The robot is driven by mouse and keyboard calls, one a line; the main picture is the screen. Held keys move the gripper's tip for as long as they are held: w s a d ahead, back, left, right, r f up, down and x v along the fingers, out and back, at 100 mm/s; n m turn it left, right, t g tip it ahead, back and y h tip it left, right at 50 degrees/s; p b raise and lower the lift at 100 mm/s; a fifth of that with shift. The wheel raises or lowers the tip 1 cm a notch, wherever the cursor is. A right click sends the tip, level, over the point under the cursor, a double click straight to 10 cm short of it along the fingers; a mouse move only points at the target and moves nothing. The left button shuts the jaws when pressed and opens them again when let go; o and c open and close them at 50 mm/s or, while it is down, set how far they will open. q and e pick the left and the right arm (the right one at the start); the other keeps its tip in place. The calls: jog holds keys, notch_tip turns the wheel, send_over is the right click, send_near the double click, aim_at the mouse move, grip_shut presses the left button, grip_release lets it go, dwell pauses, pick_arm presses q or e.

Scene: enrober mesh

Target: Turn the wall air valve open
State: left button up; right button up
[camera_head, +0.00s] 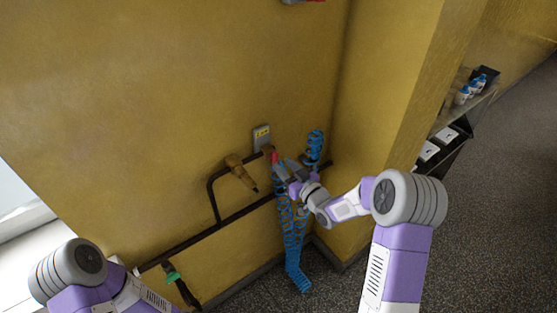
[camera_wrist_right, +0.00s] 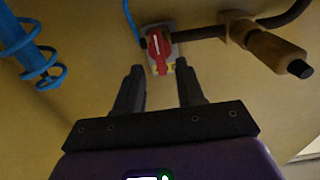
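The wall air valve has a red handle (camera_head: 274,158) beside the dark pipe on the yellow wall.
A blue coiled hose (camera_head: 290,235) hangs beside and below my right gripper. A brown-and-black fitting (camera_head: 240,172) sits on the dark pipe (camera_head: 215,205) left of the valve. A grey plate (camera_head: 262,137) is above. A wall corner and shelf (camera_head: 470,100) stand right.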

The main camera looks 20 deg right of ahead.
aim_at(277, 160)
jog(key=shift+x, duration=1.9)
jog(key=c, duration=0.7)
